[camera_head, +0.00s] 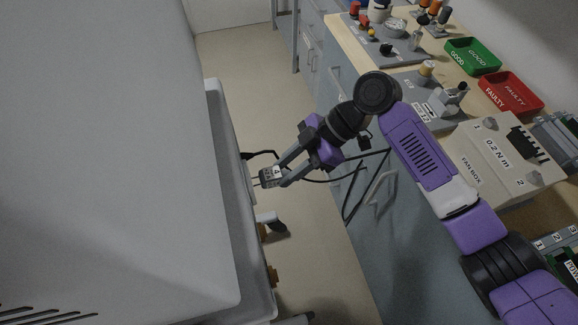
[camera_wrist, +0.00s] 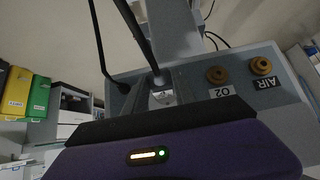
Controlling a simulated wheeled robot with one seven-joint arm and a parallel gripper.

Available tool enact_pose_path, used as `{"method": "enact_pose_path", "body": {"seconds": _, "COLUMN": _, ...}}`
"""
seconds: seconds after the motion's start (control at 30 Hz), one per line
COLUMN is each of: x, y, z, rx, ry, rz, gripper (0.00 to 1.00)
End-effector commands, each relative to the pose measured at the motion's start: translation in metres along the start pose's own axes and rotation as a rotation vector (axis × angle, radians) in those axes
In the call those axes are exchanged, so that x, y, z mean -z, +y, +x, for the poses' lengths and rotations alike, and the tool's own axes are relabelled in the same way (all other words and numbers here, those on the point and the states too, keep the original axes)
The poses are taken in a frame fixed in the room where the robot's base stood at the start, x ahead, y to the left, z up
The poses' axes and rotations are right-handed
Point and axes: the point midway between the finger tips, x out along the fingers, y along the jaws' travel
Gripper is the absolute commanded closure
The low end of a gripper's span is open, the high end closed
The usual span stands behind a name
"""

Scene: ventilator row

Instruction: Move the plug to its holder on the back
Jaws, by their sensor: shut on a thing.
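My gripper (camera_head: 277,174) is shut on a small grey plug (camera_head: 268,179) with a white label, beside the back edge of the large grey ventilator (camera_head: 212,190). The plug's prongs point left, toward the ventilator, with a small gap showing. In the wrist view the plug (camera_wrist: 163,96) sits between the fingertips, partly hidden, with a thick dark cable running up from it. Behind it is the ventilator's back panel (camera_wrist: 195,80). I cannot clearly make out the holder in either view.
Brass fittings marked O2 (camera_wrist: 217,74) and AIR (camera_wrist: 261,66) stick out of the back panel. A black cable (camera_head: 335,177) hangs near my gripper. The workbench (camera_head: 345,40) with green (camera_head: 472,56) and red (camera_head: 511,93) trays stands right. Floor is clear between.

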Motion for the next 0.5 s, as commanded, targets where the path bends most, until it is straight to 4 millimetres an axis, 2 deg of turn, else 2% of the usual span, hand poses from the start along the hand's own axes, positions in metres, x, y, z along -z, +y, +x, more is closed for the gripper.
{"method": "enact_pose_path", "body": {"seconds": 0.5, "x": 0.0073, "y": 0.0001, "z": 0.0061, "rx": 0.000, "ry": 0.001, "rz": -0.001, "gripper": 1.00}}
